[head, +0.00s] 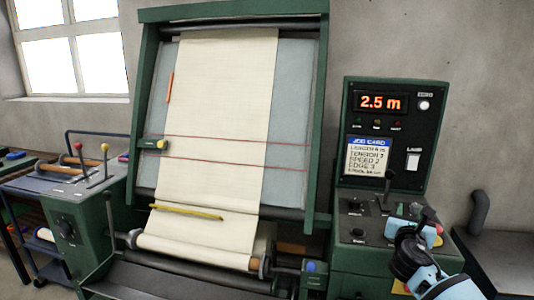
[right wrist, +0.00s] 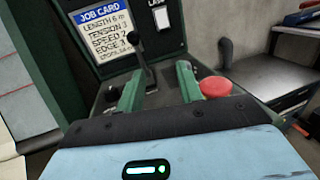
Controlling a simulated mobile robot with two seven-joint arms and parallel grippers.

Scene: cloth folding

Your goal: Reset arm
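My right arm comes in at the lower right of the head view, and its light-blue gripper (head: 408,218) is over the right end of the machine's control panel (head: 350,252). In the right wrist view the two green fingers of this gripper (right wrist: 157,82) stand apart with nothing between them. A black lever (head: 388,188) rises behind the gripper; in the right wrist view the lever (right wrist: 141,58) shows beyond the gap. A red button (right wrist: 216,88) is just right of the fingers. I cannot tell whether the fingers touch the panel. My left gripper is out of view.
Cream cloth (head: 222,110) hangs down the green-framed machine to a roller (head: 205,256). A yellow stick (head: 187,212) lies across it. The display (head: 381,102) reads 2.5 m above a job card (head: 367,156). A side console with levers (head: 75,190) stands left, a grey table (head: 500,262) right.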

